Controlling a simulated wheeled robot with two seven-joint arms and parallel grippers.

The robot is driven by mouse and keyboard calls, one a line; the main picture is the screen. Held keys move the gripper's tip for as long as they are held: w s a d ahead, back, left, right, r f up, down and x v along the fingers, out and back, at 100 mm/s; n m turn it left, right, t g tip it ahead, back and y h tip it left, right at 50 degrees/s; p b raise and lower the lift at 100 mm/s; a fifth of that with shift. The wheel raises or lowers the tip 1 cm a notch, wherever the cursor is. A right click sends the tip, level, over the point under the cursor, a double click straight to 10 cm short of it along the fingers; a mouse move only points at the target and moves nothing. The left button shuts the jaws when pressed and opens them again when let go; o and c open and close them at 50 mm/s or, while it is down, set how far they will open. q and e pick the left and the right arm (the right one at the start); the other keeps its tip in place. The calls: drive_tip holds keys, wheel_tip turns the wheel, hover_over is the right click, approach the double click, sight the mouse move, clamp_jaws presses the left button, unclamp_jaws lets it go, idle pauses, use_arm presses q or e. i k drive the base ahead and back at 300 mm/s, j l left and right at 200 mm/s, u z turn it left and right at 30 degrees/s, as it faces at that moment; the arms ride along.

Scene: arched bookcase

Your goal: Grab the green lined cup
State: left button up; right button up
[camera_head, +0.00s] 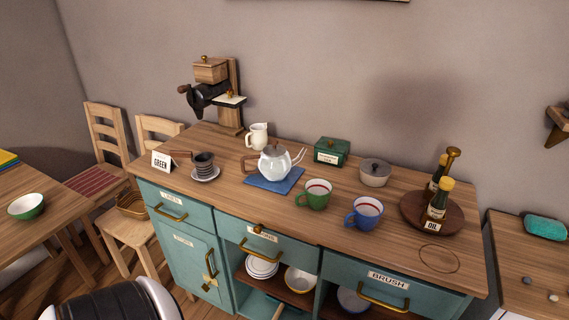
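A green cup (314,197) stands upright on the wooden top of the teal cabinet (266,209), right of the teapot. It has a pale inside with a red line below the rim, and its handle points left. A similar blue cup (363,213), also with a red line inside, stands just to its right, with a small gap between them. Neither of my grippers shows in the head view.
Behind are a green box (331,152) and a lidded pot (375,172). Bottles stand on a round tray (410,213) at right. The counter front is clear.

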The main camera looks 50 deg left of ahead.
sight(318, 192)
drive_tip(key=u, duration=1.25)
